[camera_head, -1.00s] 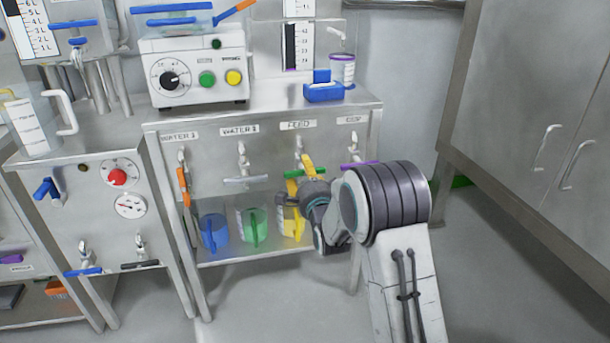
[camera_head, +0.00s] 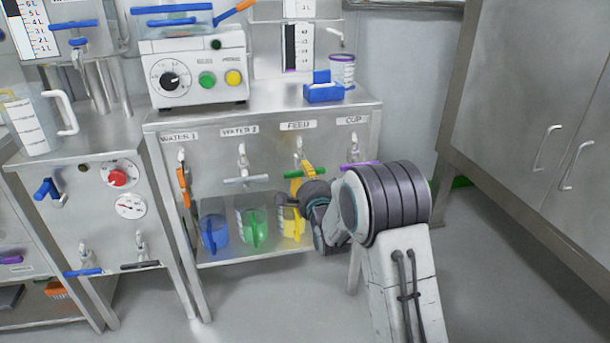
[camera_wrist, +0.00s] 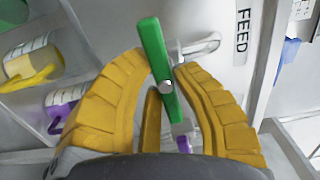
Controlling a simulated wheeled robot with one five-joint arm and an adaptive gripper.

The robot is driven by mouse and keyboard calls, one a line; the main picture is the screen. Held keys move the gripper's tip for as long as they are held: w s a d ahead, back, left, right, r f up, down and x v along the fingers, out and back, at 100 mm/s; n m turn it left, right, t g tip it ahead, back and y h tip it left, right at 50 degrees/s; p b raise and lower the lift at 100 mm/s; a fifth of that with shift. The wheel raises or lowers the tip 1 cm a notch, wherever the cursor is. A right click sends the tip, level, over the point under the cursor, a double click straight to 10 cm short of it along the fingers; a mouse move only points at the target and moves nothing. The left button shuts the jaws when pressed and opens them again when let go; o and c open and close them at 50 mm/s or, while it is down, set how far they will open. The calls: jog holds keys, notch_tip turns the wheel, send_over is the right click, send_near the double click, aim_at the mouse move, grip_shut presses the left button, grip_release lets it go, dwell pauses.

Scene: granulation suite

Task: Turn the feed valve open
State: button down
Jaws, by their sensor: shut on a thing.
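The feed valve's green handle (camera_head: 291,174) sits under the FEED label (camera_head: 298,125) on the steel panel. It lies roughly level across its tap. In the wrist view the green handle (camera_wrist: 153,52) runs between the two yellow fingers of my gripper (camera_wrist: 162,68), parallel to the FEED label (camera_wrist: 242,30). My gripper (camera_head: 306,174) is shut on the handle. The fingers cover part of the handle in the head view. The metal tap (camera_wrist: 200,46) shows behind the handle in the wrist view.
The purple CUP valve handle (camera_head: 358,165) is close on the right, and the WATER 2 grey handle (camera_head: 245,180) on the left. Blue, green and yellow jugs (camera_head: 214,232) stand on the shelf below. A steel cabinet (camera_head: 535,120) stands at the right.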

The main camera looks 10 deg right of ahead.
jog(key=shift+f+n, duration=0.15)
jog(key=shift+n, duration=0.15)
jog(key=n, duration=0.4)
jog(key=shift+d, duration=0.1)
jog(key=n, duration=0.4)
jog(key=shift+d+n, duration=0.1)
jog(key=shift+n, duration=0.2)
jog(key=n, duration=0.4)
jog(key=shift+r, duration=0.2)
jog(key=shift+r+n, duration=0.1)
jog(key=shift+n, duration=2.3)
jog(key=c, duration=0.9)
grip_release()
jog(key=shift+r, duration=0.1)
